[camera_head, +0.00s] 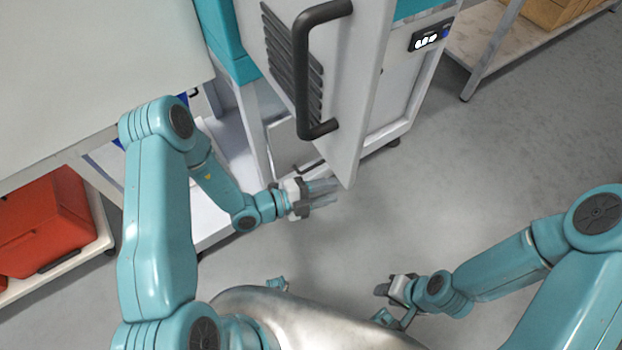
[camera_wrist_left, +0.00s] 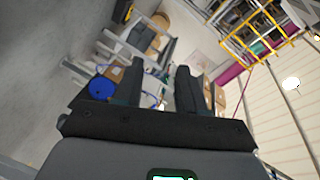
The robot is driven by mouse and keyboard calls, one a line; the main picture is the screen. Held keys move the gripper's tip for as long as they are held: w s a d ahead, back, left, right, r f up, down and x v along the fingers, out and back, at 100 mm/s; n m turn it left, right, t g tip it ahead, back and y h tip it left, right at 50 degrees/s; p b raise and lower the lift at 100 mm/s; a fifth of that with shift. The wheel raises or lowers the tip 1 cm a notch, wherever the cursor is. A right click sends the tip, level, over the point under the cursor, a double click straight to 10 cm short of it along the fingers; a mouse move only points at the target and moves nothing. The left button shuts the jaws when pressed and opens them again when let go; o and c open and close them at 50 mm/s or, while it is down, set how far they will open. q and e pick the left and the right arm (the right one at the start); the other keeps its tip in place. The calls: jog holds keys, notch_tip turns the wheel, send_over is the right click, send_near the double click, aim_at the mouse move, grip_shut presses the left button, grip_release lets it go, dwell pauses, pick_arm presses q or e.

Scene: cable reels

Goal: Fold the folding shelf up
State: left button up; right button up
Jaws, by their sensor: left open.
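I cannot tell for sure which surface is the folding shelf. A wide pale flat board (camera_head: 80,70) lies at the upper left in the head view, beside a white and teal cabinet (camera_head: 403,85). A white panel (camera_head: 355,75) with dark slots and a dark bar handle (camera_head: 303,80) stands out from the cabinet. My left gripper (camera_head: 325,192) is just below the panel's lower corner, open and empty, apart from the handle. Its two dark fingers show with a gap in the left wrist view (camera_wrist_left: 160,85). My right gripper (camera_head: 384,290) is low, near my body, its fingers too small to judge.
A red box (camera_head: 45,220) sits on a low white shelf (camera_head: 50,275) at the left. A metal-framed table (camera_head: 485,45) with cardboard boxes (camera_head: 550,12) stands at the upper right. The grey floor (camera_head: 500,150) right of the cabinet is clear.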

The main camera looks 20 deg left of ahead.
pick_arm(q)
jog(key=w+a+f+n+t+y+b, duration=0.3)
jog(key=w+a+f+n+t+y, duration=0.15)
jog(key=a+f, duration=0.4)
jog(key=n+y+b, duration=0.4)
jog(key=b, duration=0.2)
send_near(309, 169)
jog(key=shift+h, duration=0.25)
jog(key=b+x, duration=0.1)
jog(key=x, duration=0.2)
jog(key=b+x, duration=0.2)
jog(key=x, duration=0.1)
jog(key=b+x, duration=0.2)
jog(key=x, duration=0.2)
jog(key=shift+a+f, duration=0.1)
jog(key=shift+f, duration=0.25)
jog(key=shift+w, duration=0.5)
pick_arm(e)
notch_tip(309, 169, down, 17)
jog(key=w+d, duration=0.1)
pick_arm(q)
grip_shut()
